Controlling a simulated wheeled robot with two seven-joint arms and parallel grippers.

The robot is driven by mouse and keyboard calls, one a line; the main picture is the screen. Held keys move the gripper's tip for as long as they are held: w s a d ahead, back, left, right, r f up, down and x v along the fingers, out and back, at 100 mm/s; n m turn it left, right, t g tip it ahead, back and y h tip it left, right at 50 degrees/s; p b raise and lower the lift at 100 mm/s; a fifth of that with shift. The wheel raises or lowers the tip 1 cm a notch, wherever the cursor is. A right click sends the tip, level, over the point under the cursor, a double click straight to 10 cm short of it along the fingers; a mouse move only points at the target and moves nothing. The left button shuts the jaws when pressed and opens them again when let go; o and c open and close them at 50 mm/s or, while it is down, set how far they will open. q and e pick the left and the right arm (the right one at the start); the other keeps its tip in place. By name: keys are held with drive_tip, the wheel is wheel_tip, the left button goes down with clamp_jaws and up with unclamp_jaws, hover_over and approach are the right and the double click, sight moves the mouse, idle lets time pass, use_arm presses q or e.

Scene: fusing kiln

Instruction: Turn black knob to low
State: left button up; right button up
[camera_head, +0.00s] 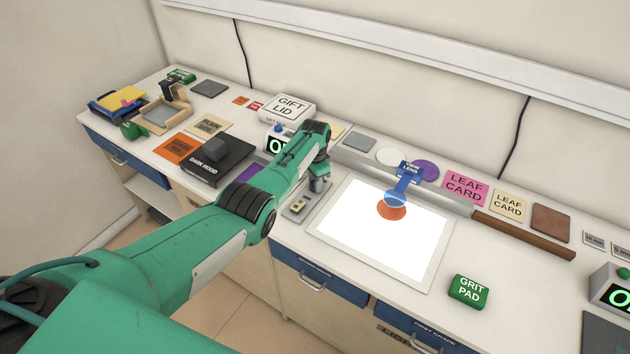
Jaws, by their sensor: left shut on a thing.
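My left arm reaches in from the left over the bench. Its gripper (319,186) points down at the far end of a small grey control plate (290,214), just left of the bright white light panel (350,243). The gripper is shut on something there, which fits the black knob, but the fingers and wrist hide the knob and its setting. A small pale switch (298,205) shows on the nearer part of the plate. My right gripper is not in view.
A blue hand lens (408,172) and an orange disc (391,212) are at the light panel. A green grit pad (468,291) lies right of it. A brown strip (523,235) lies at right.

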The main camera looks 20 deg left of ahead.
use_arm(q)
drive_tip(key=m, duration=0.5)
drive_tip(key=shift+m, duration=0.3)
drive_tip(key=m+b, duration=0.1)
drive_tip(key=m, duration=0.4)
drive_tip(key=shift+m, duration=0.4)
drive_tip(key=o, duration=1)
drive_tip(key=shift+c, duration=0.2)
